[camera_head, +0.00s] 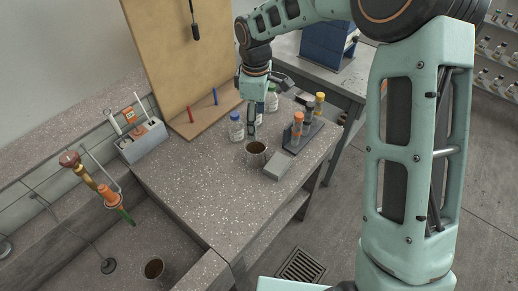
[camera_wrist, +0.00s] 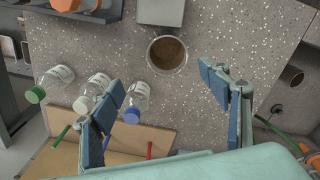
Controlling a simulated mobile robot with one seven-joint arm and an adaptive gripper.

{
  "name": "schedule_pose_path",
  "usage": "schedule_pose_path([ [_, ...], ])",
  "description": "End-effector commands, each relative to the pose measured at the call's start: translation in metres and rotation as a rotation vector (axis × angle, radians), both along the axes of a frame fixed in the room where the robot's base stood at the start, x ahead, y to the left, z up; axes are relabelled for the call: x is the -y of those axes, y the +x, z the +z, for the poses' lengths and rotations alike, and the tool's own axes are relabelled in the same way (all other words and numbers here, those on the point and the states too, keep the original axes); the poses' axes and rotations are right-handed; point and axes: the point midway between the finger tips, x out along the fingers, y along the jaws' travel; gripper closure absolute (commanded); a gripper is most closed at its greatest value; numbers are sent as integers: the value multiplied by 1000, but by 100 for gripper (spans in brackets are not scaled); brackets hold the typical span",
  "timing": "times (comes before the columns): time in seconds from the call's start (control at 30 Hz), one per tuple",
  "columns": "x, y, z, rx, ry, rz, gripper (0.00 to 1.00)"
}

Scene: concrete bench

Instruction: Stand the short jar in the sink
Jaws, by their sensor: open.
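A short, round, open jar with a brown inside (camera_head: 256,154) stands upright on the speckled bench. It also shows in the wrist view (camera_wrist: 167,53), just beyond the fingertips and apart from them. My gripper (camera_head: 252,136) is open and empty above the bench, beside the jar and toward the board; its spread fingers show in the wrist view (camera_wrist: 163,82). The sink (camera_head: 140,236) is at the lower left in the head view. A similar round, dark-mouthed jar (camera_head: 154,268) stands in it.
Bottles with blue (camera_head: 236,127) and green caps stand near the backboard (camera_head: 182,50). A grey block (camera_head: 282,162) and a rack of capped tubes (camera_head: 303,137) are close to the jar. A tap (camera_head: 107,194) overhangs the sink. The bench's front left is clear.

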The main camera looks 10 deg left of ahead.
Motion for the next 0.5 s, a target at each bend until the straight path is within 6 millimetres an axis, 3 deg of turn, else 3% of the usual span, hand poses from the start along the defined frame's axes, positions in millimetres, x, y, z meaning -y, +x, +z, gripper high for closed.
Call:
schedule_pose_path([
  [0.13,-7,-9,-3,-30,-7,66,30],
  [0.5,-7,-9,-52,-29,-7,67,30],
])
